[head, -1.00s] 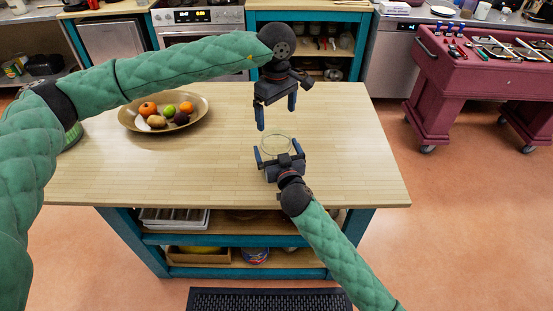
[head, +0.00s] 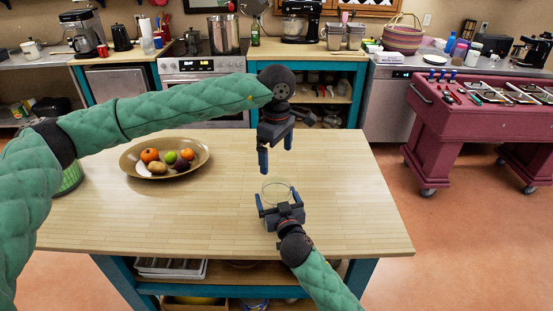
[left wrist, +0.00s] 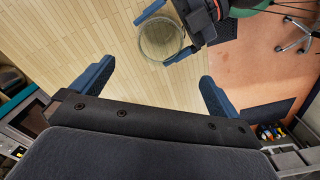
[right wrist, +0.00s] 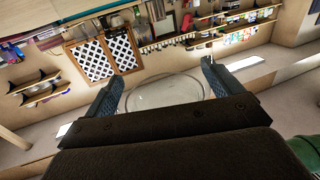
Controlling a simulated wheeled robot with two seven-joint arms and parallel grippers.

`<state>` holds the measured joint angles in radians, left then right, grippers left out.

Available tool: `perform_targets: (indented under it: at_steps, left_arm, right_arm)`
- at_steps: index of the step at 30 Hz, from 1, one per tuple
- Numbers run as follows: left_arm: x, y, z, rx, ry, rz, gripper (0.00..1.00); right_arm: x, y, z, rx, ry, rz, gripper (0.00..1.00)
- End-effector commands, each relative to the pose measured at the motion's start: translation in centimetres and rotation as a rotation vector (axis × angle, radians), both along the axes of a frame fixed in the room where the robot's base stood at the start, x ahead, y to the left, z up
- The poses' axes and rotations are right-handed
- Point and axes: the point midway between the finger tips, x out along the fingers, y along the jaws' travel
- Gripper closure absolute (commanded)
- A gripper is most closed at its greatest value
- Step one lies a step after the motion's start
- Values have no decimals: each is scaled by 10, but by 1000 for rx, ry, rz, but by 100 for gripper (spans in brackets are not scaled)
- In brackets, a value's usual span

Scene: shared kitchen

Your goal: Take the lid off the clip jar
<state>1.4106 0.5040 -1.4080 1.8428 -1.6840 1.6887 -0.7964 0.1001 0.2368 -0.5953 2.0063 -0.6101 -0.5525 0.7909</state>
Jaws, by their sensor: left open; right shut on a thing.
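A clear round glass jar (head: 276,187) stands near the front middle of the wooden counter. It also shows from above in the left wrist view (left wrist: 160,42) and between the fingers in the right wrist view (right wrist: 165,92). My right gripper (head: 278,196) is shut on the jar, one finger on each side. My left gripper (head: 277,160) is open and empty, pointing down above and behind the jar, apart from it. The glass is see-through, so I cannot make out the lid or clip.
A bowl (head: 137,173) of fruit sits at the counter's back left, below my left arm. The wooden counter (head: 345,200) is clear to the right of the jar. A red tool cart (head: 440,115) stands off to the right, and a stove is behind.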

Motion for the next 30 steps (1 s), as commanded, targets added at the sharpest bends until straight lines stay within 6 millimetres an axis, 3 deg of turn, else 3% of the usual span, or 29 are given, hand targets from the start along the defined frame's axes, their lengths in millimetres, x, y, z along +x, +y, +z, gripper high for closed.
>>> perform_targets:
  at_steps: [5, 10, 30]
  left_arm:
    - [0, 0, 11, 1, 0, 94, 0]
    - [-1, 0, 1, 1, 2, 113, 0]
    - [-1, 0, -95, 2, 3, 111, 0]
  right_arm:
    - [0, 0, 1, 0, -1, 0, 50]
    - [0, 0, 1, 1, -2, 0, 50]
    - [0, 0, 1, 1, -2, 0, 50]
